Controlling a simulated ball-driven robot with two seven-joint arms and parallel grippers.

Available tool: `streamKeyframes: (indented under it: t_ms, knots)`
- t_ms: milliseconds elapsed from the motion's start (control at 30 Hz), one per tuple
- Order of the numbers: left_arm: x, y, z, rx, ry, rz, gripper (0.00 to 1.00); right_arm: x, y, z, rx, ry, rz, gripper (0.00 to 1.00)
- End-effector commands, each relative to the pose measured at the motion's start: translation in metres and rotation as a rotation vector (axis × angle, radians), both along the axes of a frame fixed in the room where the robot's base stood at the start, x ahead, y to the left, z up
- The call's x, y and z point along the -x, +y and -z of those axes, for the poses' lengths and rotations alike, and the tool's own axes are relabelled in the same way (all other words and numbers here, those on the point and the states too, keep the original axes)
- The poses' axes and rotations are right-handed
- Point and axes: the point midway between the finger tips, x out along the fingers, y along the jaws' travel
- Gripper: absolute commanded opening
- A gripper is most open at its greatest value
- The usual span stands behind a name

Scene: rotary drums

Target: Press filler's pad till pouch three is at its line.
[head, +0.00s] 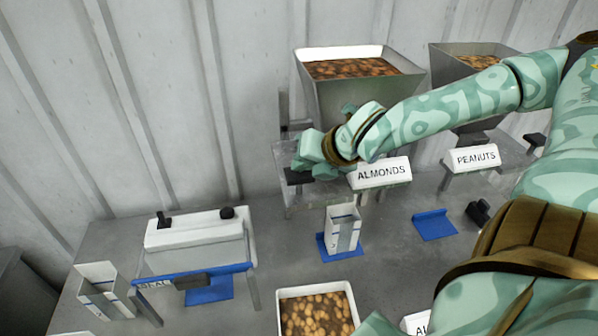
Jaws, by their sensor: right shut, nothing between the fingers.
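The almonds filler has a grey hopper (355,95) full of brown nuts and a white ALMONDS label (380,173). A dark pad (297,178) sits at the left front of its stand. My right gripper (305,165) is shut and empty, right at this pad; I cannot tell whether it touches or presses it. A white pouch (333,222) with a grey front strip stands upright on a blue holder (325,253) below the filler. Its number, line and fill level are too small to read. My left gripper is not in view.
A PEANUTS filler (476,157) stands to the right, with an empty blue holder (434,225) below it. A white sealing machine (200,228) and another pouch (100,288) stand at left. A white tray of nuts (318,288) is at the front.

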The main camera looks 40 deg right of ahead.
Motion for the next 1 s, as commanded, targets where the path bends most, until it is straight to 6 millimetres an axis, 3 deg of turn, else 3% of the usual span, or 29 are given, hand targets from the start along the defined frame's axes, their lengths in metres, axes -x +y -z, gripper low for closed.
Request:
streamKeyframes:
  t_ms: [1000]
  knots:
    - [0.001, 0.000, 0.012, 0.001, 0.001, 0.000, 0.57, 0.001, 0.000, 0.014, 0.000, 0.002, -0.001, 0.00]
